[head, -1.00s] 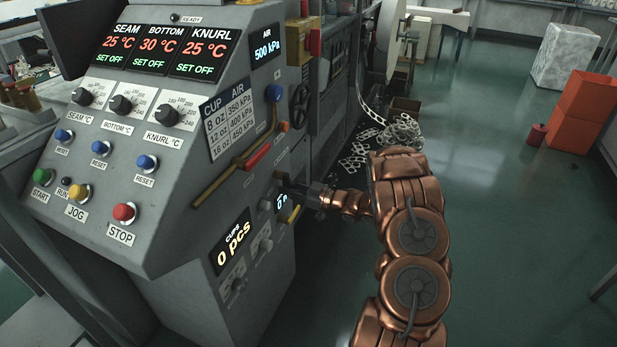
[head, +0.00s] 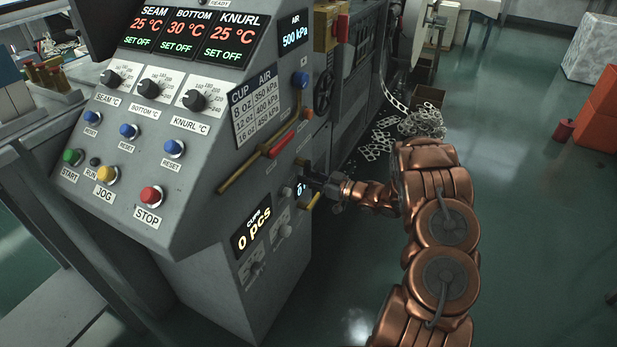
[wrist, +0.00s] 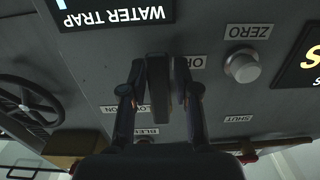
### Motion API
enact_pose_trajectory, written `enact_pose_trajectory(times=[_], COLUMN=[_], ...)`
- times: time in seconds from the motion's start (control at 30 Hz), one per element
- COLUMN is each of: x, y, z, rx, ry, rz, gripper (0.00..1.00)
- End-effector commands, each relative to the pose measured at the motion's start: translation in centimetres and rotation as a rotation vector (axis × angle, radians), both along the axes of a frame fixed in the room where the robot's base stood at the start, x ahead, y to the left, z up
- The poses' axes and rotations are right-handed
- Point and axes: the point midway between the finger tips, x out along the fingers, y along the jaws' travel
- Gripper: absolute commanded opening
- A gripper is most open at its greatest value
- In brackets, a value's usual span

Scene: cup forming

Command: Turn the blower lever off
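A dark lever (wrist: 159,88) stands on the grey machine panel in the middle of the wrist view, which shows the panel upside down. My gripper (wrist: 157,80) has one finger on each side of this lever, with narrow gaps showing. The fingers partly cover labels beside it, one starting with "O", so I cannot read which lever it is or its setting. In the head view my gripper (head: 322,187) reaches the panel's right side, beside a small lit display (head: 301,189); the lever is hidden there.
Near the lever in the wrist view are a ZERO knob (wrist: 242,66) and a handwheel (wrist: 22,105). In the head view, a long yellow-and-red lever (head: 262,155) and a yellow handle (head: 312,201) are close to my gripper. Open floor (head: 510,190) lies right of my arm.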

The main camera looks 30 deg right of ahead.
Motion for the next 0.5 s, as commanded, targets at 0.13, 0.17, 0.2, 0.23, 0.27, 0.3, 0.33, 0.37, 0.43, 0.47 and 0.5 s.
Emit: enact_pose_trajectory(times=[0.13,0.17,0.2,0.23,0.27,0.3,0.33,0.37,0.43,0.47,0.5], x=[-0.01,0.0,-0.01,-0.01,-0.01,-0.01,-0.01,-0.02,-0.13,-0.25,-0.46], y=[-0.06,-0.06,-0.07,-0.07,-0.07,-0.08,-0.08,-0.1,-0.21,-0.3,-0.49], z=[0.03,0.04,0.04,0.04,0.04,0.04,0.04,0.05,0.05,0.05,0.05], rx=[-0.001,-0.001,-0.001,-0.001,-0.001,0.0,0.0,-0.001,-0.002,-0.001,-0.001], ry=[-0.001,-0.001,-0.001,-0.001,-0.001,-0.001,-0.001,-0.002,-0.001,-0.002,-0.002], rz=[-0.001,-0.001,-0.001,-0.001,-0.001,-0.001,-0.001,-0.001,-0.002,-0.002,-0.003], gripper=[0.46,0.46,0.46,0.46,0.46,0.46,0.46,0.46,0.46,0.46,0.46])
